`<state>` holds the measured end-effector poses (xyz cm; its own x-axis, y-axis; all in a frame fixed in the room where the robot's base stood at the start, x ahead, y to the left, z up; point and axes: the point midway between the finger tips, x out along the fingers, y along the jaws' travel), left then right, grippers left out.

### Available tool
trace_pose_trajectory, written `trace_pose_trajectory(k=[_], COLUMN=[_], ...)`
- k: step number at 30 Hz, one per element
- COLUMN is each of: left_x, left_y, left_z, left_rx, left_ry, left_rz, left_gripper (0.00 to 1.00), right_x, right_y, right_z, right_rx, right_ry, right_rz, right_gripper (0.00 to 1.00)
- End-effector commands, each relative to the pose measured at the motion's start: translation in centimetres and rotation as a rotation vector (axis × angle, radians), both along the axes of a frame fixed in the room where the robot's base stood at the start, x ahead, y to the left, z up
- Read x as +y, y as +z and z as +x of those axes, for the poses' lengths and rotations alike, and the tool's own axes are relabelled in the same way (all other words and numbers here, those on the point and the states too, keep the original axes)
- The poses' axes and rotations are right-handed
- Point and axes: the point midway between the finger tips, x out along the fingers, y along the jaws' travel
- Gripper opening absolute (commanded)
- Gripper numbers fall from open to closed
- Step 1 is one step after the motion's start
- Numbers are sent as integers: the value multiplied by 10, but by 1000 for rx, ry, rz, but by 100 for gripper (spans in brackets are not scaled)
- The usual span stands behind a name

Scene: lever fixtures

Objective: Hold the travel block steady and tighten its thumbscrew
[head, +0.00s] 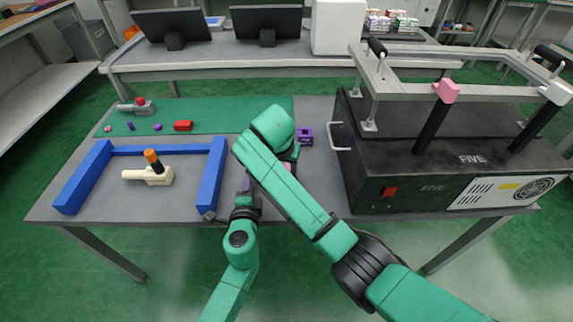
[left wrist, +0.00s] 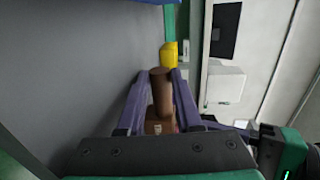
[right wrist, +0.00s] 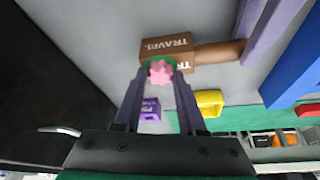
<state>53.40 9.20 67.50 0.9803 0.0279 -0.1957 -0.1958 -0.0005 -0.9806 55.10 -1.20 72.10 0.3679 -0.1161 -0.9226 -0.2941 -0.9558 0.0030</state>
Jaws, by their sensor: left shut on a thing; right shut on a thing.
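The travel block (right wrist: 166,47) is brown with white lettering, partly cut off in the words I can read, in the right wrist view. Its brown handle (right wrist: 218,52) runs to the right, between the purple fingers of my left gripper (right wrist: 258,30). In the left wrist view my left gripper (left wrist: 162,80) is shut on that handle (left wrist: 161,96). The pink lobed thumbscrew (right wrist: 160,72) sits on a green ring on the block's side. My right gripper (right wrist: 160,76) is shut on the thumbscrew, one finger on each side. In the head view my arms hide most of the block.
A purple block (head: 305,136) and a large black machine (head: 450,160) stand right of my arms. A blue frame (head: 82,180) surrounds a cream piece with an orange knob (head: 150,170) at left. A yellow piece (right wrist: 209,102) lies near the green mat (head: 230,115).

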Motion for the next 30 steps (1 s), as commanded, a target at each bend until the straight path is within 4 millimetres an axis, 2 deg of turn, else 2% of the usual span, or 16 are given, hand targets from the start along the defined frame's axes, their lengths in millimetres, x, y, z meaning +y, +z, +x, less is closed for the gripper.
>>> trace_pose_trajectory(k=[16, 17, 18, 19, 27, 30], left_x=[0, 0, 0, 0, 0, 0], left_y=[-1, -1, -1, -1, -1, -1], left_z=[0, 0, 0, 0, 0, 0], left_rx=[1, 1, 1, 1, 1, 1], left_ry=[0, 0, 0, 0, 0, 0], left_rz=[1, 1, 1, 1, 1, 1], left_gripper=[0, 0, 0, 0, 0, 0], right_x=[0, 0, 0, 0, 0, 2], right_y=[0, 0, 0, 0, 0, 7], right_z=[0, 0, 0, 0, 0, -2], right_rx=[-1, -1, -1, -1, -1, -3], right_ry=[-29, -29, -29, -28, -27, -26], right_rz=[0, 0, 0, 0, -1, 2], right_gripper=[0, 48, 63, 71, 71, 71])
